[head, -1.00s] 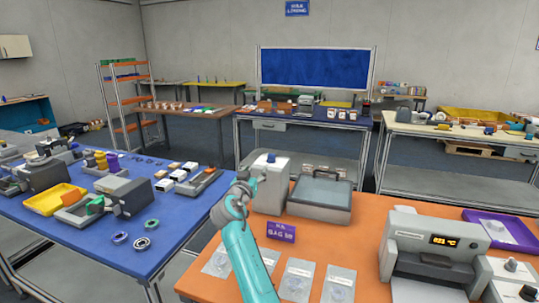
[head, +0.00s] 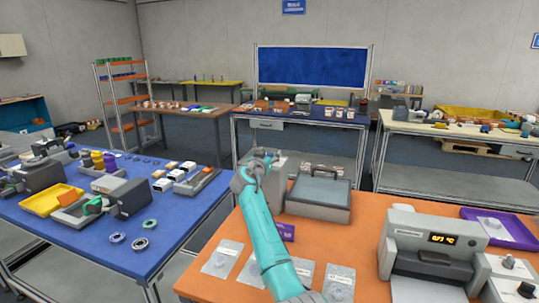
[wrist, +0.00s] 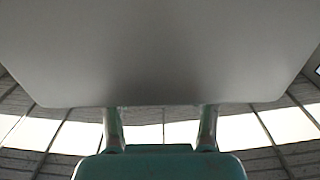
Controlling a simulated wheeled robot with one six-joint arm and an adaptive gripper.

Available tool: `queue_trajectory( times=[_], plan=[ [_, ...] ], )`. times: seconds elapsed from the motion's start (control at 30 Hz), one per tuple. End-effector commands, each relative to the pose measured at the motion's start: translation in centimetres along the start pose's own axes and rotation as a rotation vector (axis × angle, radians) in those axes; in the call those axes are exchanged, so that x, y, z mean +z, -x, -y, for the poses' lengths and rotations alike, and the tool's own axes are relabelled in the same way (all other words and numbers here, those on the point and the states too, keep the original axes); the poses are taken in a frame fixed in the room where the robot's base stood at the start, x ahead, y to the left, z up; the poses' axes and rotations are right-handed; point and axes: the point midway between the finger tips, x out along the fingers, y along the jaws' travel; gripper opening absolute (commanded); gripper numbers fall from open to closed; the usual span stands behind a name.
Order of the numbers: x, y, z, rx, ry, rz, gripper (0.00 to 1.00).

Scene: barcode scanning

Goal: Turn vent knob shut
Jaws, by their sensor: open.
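A pale grey box (head: 278,180) stands on the orange table, left of a grey case, and is partly covered by my teal arm. The blue knob on its top, seen earlier, is now hidden behind my gripper. My gripper (head: 264,156) is at the top of the box, at the knob's place; contact cannot be made out. In the wrist view, the two fingers of my gripper (wrist: 161,125) stand apart with nothing visible between them. A large smooth grey surface fills the upper part of that view, and the fingertips end at its lower edge.
The grey case (head: 317,195) stands close to the right of the box. A purple sign (head: 288,232) and several clear bags (head: 340,280) lie in front. A grey machine with a lit display (head: 440,243) is at the right. A blue table (head: 85,240) is on the left.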

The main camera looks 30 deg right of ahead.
Motion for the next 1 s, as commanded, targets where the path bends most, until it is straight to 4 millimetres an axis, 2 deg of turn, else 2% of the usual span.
queue_trajectory(
  times=[0.4, 0.63, 1.0],
  plan=[
    [-0.01, -0.61, -0.02, -0.001, -0.001, 0.0, 0.59],
    [-0.02, -0.6, -0.02, -0.001, 0.0, 0.0, 0.01],
    [-0.04, -0.61, -0.13, -0.03, -0.001, -0.001, 0.0]
  ],
)
